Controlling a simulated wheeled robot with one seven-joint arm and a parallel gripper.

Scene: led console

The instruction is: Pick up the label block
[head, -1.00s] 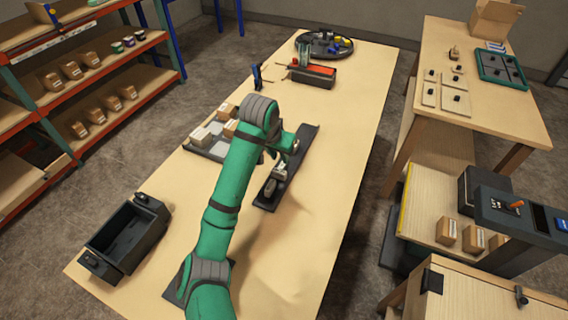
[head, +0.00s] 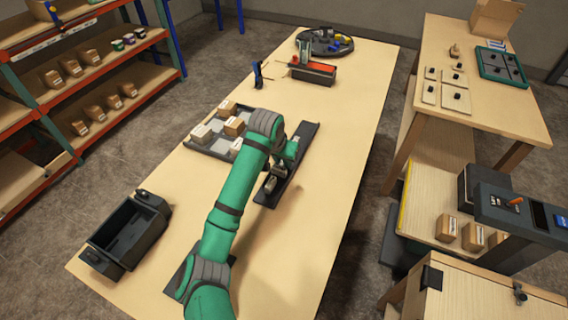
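Several tan and white blocks, some with pale label-like faces, sit on a grey tray (head: 192,146) left of my arm. They include a brown-sided block (head: 234,127) and a whitish block (head: 201,134). I cannot tell which thing is the label block. A long dark rail (head: 303,137) lies to the right of the tray, with small grey pieces (head: 270,185) on its near half. My gripper (head: 281,166) is low over the middle of this rail, close to the pieces. My green arm partly hides it, so its fingers and any contact are unclear.
An open dark bin (head: 112,262) stands at the table's near left. A dark box with a red top (head: 312,73), a small blue-and-black stand (head: 258,75) and a round dark tray (head: 304,46) are farther back. The table right of the rail is clear.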

